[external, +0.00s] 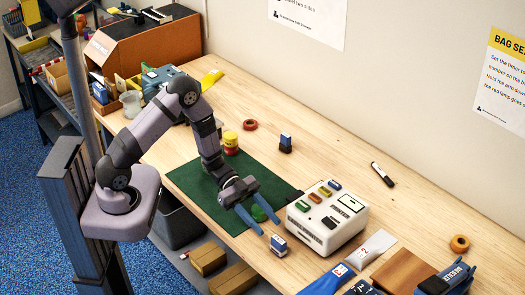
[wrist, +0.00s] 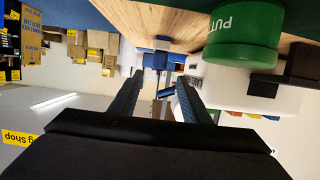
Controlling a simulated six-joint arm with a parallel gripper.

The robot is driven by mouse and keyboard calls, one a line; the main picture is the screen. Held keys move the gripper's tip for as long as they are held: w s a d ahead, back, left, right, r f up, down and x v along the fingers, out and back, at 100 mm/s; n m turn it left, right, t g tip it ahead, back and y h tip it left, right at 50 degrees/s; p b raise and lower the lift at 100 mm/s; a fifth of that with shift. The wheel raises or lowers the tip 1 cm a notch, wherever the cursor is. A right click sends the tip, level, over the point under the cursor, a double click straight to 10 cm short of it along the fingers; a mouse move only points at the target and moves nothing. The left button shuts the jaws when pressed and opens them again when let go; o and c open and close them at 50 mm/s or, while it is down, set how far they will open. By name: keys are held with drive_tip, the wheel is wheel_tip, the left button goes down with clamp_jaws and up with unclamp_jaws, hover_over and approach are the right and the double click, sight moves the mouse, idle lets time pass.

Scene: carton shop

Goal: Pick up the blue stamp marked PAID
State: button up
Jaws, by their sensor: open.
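Two small blue-and-white stamps show in the external view. One stamp (external: 278,245) stands near the table's front edge, just beyond my fingertips. The other stamp (external: 285,144) stands farther back, beyond the green mat. Their markings are too small to read, so I cannot tell which says PAID. My gripper (external: 270,229) is open, its fingers pointing toward the nearer stamp, and I see nothing held. In the wrist view my fingers (wrist: 160,76) are spread apart, with blue and white shapes between and beyond them that I cannot clearly identify.
A green round object (external: 259,213) sits on the green mat (external: 192,180) beside my fingers; lettering shows on it in the wrist view (wrist: 245,38). A white printer box (external: 327,235) stands right of the nearer stamp. The back of the table is mostly clear.

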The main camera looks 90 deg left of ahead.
sight(278, 237)
drive_tip(key=shift+f, duration=0.35)
drive_tip(key=shift+w+d, duration=0.3)
drive_tip(key=shift+d, duration=0.05)
drive_tip(key=shift+w+d+f+p, duration=0.3)
drive_tip(key=shift+w+d+p, duration=0.1)
drive_tip(key=shift+w+p, duration=0.05)
drive_tip(key=shift+w+d+f+p, duration=0.1)
drive_tip(key=shift+w+d+p, duration=0.3)
drive_tip(key=shift+d+p, duration=0.2)
drive_tip(key=shift+p+x, duration=0.75)
drive_tip(key=shift+x, duration=1.15)
drive_tip(key=shift+a+f, duration=0.1)
drive_tip(key=shift+f, duration=0.05)
clamp_jaws()
